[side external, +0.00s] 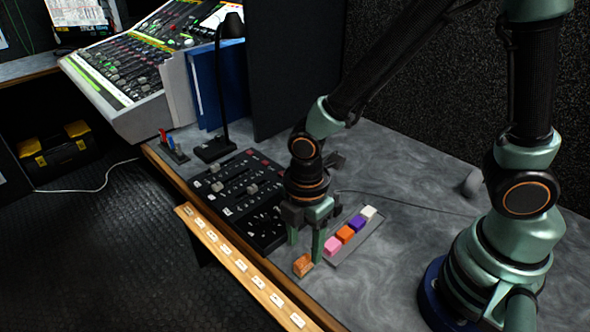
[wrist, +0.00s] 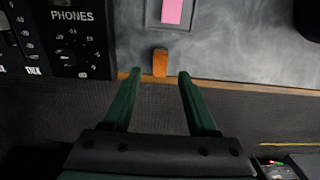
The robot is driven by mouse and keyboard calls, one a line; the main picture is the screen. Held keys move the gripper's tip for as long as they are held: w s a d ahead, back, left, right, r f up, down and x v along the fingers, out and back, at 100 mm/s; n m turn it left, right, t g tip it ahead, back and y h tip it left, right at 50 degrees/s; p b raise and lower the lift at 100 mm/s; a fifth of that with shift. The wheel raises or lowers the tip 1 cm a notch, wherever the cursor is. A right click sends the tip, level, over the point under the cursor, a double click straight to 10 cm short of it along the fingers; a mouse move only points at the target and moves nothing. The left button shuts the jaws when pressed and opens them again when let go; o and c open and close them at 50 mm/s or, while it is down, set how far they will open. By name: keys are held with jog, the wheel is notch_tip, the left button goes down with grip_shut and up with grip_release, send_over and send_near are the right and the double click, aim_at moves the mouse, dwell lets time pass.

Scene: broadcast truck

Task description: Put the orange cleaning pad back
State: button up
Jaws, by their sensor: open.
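An orange pad (side external: 345,233) sits in a row in a narrow grey tray (side external: 366,233), between a pink pad (side external: 333,246) and a purple pad (side external: 357,222). A white pad (side external: 369,212) is at the far end. A loose orange-brown, wood-like block (side external: 303,265) lies at the front edge of the desk, outside the tray. In the wrist view the block (wrist: 160,62) is centred near the fingertips. The pink pad (wrist: 172,11) and tray end (wrist: 152,16) are beyond it. My gripper (side external: 305,254) is open and empty above the block.
A black audio panel (side external: 240,190) with knobs lies left of my gripper. A labelled wooden strip (side external: 237,262) runs along the desk's front edge. A black desk lamp (side external: 217,148) and blue binder (side external: 215,85) stand behind.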

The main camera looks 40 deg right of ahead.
aim_at(304, 260)
jog(key=w+d+r+m+t, duration=0.1)
jog(key=d+r+m+t, duration=0.4)
jog(key=d+r+m, duration=1)
notch_tip(304, 260, up, 4)
jog(key=m, duration=0.3)
jog(key=shift+w+t, duration=0.3)
jog(key=shift+w, duration=0.05)
